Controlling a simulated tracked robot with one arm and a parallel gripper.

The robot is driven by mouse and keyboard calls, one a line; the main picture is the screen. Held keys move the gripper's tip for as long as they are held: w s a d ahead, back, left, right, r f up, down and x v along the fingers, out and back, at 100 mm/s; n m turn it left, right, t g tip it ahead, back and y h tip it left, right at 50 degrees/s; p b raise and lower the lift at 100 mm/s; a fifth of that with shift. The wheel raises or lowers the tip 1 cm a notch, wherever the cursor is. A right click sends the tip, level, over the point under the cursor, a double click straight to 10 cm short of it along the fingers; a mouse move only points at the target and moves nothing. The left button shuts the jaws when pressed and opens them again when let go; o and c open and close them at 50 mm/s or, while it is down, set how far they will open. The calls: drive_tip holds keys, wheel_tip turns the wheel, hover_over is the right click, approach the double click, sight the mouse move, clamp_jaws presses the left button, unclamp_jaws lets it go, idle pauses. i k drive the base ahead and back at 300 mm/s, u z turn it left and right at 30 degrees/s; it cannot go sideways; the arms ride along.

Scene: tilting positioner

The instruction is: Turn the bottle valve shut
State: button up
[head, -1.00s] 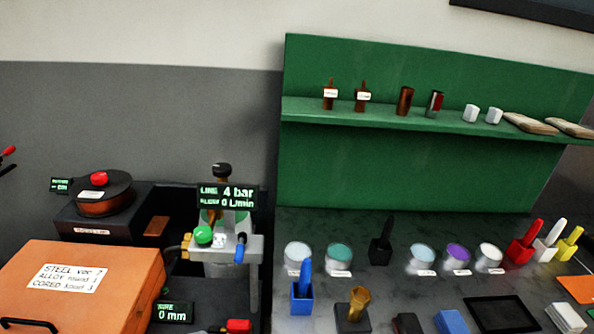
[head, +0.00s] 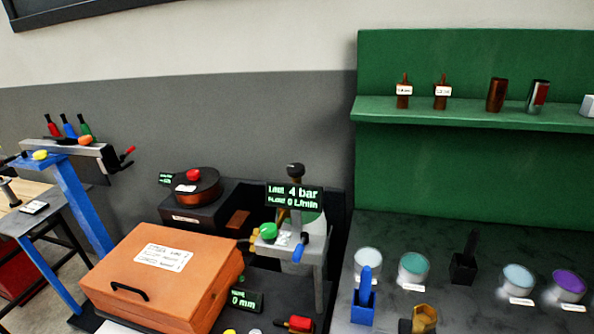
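The gas bottle (head: 309,221) stands behind a grey bracket, right of the picture's middle. Its top carries a dark round knob (head: 295,169) that looks like the bottle valve. A display (head: 294,196) in front of the bottle reads 4 bar on its line row and 0 L/min on its flow row. A green knob (head: 268,231) and a blue lever (head: 299,249) sit on the grey bracket (head: 318,255) below the display. I cannot tell how far the valve is turned. My gripper is not in view.
An orange case (head: 165,272) stands front left of the bottle. A wire spool (head: 198,187) sits on a black feeder behind it. A green shelf (head: 480,115) and a dark bench with several pots (head: 413,268) are on the right. A blue frame (head: 75,200) stands left.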

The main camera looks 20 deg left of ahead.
sight(295, 170)
drive_tip(key=z, duration=0.1)
drive_tip(key=i, duration=1)
drive_tip(key=u, duration=0.1)
